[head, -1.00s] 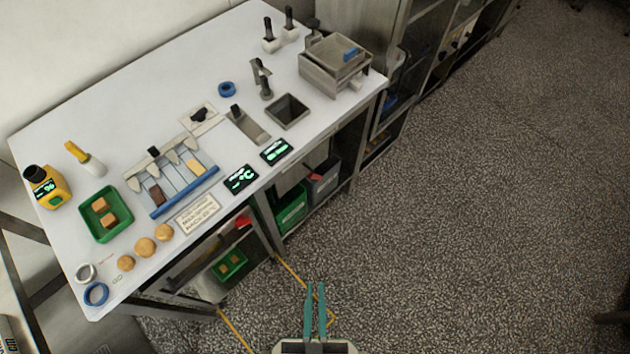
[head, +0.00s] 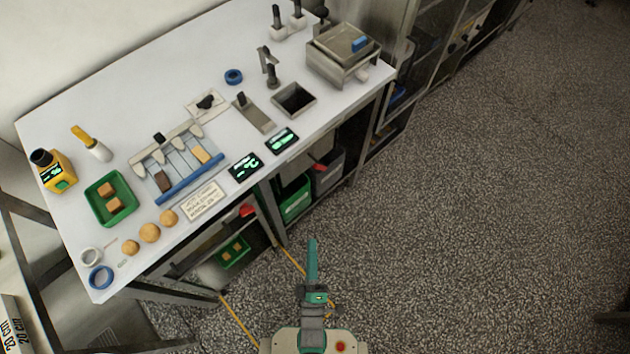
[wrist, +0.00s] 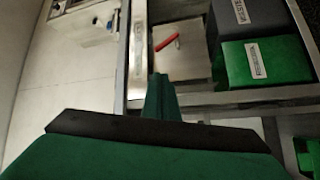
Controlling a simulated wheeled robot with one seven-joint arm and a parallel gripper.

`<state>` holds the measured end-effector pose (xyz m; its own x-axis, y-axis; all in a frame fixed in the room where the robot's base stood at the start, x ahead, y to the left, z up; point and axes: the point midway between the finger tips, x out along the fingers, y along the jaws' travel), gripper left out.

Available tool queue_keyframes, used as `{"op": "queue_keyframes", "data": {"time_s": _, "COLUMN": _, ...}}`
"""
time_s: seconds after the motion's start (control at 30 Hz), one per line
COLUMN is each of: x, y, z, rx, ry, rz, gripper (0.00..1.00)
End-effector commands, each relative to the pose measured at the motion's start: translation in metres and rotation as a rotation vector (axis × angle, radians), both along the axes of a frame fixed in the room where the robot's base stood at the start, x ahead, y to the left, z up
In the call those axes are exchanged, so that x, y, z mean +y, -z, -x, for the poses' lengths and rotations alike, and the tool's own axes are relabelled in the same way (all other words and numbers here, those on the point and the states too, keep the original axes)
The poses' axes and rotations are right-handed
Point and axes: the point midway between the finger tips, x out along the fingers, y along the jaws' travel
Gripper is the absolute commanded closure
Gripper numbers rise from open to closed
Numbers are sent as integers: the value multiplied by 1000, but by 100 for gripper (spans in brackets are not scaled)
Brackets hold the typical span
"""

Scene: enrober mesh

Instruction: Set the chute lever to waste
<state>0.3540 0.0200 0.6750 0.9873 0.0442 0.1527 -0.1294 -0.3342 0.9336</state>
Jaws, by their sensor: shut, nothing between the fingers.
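The white table (head: 130,95) carries several small controls. A black-knobbed lever (head: 241,98) stands on a grey plate (head: 257,118) left of a square dark opening (head: 294,100). A grey upright post with a handle (head: 270,68) stands behind that opening. A black turn handle (head: 205,102) sits on a white plate further left. I cannot tell which of these is the chute lever, and no waste mark is readable. My gripper (head: 312,246) is shut and empty, over the floor in front of the table, apart from all controls. Its fingers show in the wrist view (wrist: 160,92).
A metal box (head: 335,72) stands at the table's far right end. Two small displays (head: 245,167) lie near the front edge. Below the table are a green bin (head: 295,197) and a grey bin (head: 327,172). The floor (head: 450,220) to the right is free.

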Motion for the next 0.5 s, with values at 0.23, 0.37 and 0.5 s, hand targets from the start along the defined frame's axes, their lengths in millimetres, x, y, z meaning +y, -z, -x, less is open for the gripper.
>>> {"op": "queue_keyframes", "data": {"time_s": 0.23, "x": 7, "y": 30, "z": -49, "rx": -122, "ry": 52, "rz": 320, "gripper": 100}}
{"op": "queue_keyframes", "data": {"time_s": 0.37, "x": 11, "y": 39, "z": -72, "rx": -179, "ry": 89, "rz": 474, "gripper": 100}}
{"op": "queue_keyframes", "data": {"time_s": 0.5, "x": 14, "y": 45, "z": -90, "rx": -227, "ry": 127, "rz": 602, "gripper": 100}}
